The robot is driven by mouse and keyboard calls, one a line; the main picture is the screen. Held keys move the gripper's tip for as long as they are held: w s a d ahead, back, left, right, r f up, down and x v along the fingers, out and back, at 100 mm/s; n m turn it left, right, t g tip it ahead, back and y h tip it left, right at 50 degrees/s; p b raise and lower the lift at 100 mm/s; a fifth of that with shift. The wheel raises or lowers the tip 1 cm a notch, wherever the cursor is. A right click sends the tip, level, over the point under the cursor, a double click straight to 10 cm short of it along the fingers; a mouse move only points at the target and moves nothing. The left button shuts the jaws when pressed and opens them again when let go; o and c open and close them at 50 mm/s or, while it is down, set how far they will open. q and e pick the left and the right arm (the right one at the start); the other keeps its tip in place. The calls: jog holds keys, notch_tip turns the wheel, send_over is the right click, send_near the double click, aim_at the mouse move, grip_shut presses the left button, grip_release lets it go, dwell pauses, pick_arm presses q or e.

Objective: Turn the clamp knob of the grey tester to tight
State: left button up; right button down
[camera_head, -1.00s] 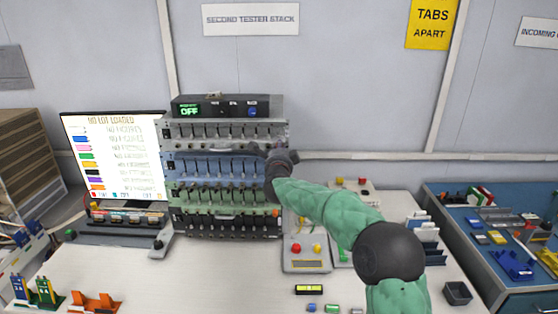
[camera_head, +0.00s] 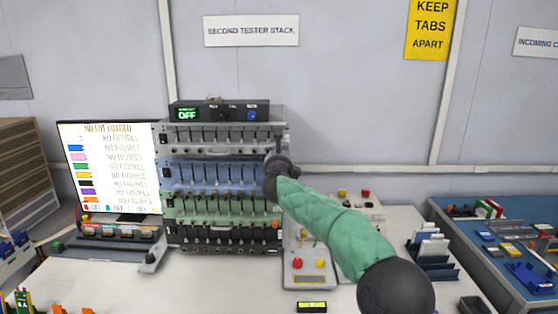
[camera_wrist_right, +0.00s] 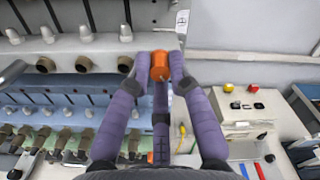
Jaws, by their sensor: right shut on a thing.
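The grey tester (camera_head: 222,131) is the upper wide unit of the stack, with a row of dark clamps along its front. In the right wrist view its grey body (camera_wrist_right: 90,42) fills the upper left. The orange clamp knob (camera_wrist_right: 160,66) is at its right end. My right gripper (camera_wrist_right: 160,72) has its purple fingers closed around this knob. In the head view my right gripper (camera_head: 279,158) is at the stack's right edge and hides the knob. I cannot read the knob's setting. My left gripper is not in view.
Below the grey tester are a blue tester (camera_head: 205,174) and a green tester (camera_head: 215,209). A black box reading OFF (camera_head: 215,112) sits on top. A screen (camera_head: 110,168) stands left.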

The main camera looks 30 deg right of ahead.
jog(key=shift+f+m+b, duration=0.2)
jog(key=shift+m+b, duration=0.1)
jog(key=shift+m, duration=1.3)
jog(key=c, duration=1.1)
grip_release()
jog(key=shift+s+r, duration=0.1)
jog(key=shift+s, duration=0.05)
jog(key=v, duration=1.1)
jog(key=shift+s+a, duration=0.2)
jog(key=shift+s, duration=0.15)
